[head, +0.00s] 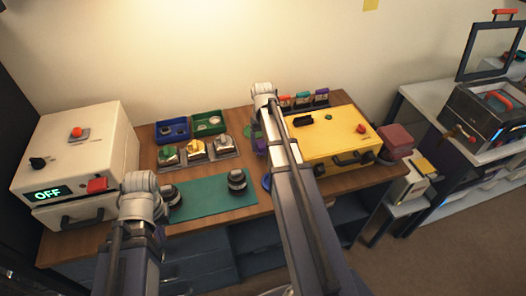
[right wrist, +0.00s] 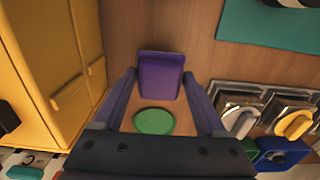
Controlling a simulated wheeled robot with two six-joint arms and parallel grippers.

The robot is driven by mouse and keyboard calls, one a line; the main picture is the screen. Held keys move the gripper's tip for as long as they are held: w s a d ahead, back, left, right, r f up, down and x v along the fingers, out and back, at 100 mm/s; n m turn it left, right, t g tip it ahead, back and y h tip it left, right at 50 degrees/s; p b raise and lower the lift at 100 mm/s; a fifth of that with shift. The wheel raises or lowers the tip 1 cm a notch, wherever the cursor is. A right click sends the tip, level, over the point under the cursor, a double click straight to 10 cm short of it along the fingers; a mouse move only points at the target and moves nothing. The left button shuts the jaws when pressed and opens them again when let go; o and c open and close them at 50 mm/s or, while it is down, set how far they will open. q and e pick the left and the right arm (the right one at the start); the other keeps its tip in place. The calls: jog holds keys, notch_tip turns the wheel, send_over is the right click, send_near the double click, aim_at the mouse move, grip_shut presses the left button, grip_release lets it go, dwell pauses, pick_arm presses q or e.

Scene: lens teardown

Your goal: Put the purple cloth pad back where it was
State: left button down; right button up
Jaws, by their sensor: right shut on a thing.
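The purple cloth pad (right wrist: 160,72) is held between the two fingers of my right gripper (right wrist: 160,82) in the right wrist view. In the head view a bit of the purple pad (head: 259,146) shows beside my right arm, which hides most of that gripper. A green disc (right wrist: 153,121) lies on the wooden table below the gripper in the wrist view; its edge also shows in the head view (head: 247,132). My left gripper (head: 150,208) is at the table's left front, near a dark lens part; its fingers are not clear.
A yellow case (head: 335,142) stands right of the right gripper. Several metal trays with coloured parts (head: 196,152) and blue and green bins (head: 207,122) lie to the left. A teal mat (head: 208,198) carries lens parts. A blue disc (head: 266,182) lies near the front edge.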

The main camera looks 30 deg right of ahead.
aim_at(263, 143)
jog(key=shift+f+b, duration=1)
jog(key=shift+f, duration=0.4)
jog(key=shift+f, duration=0.15)
jog(key=o, duration=1.1)
jog(key=shift+o, duration=0.2)
notch_tip(263, 143, up, 12)
jog(key=p, duration=1.2)
jog(key=shift+r, duration=0.2)
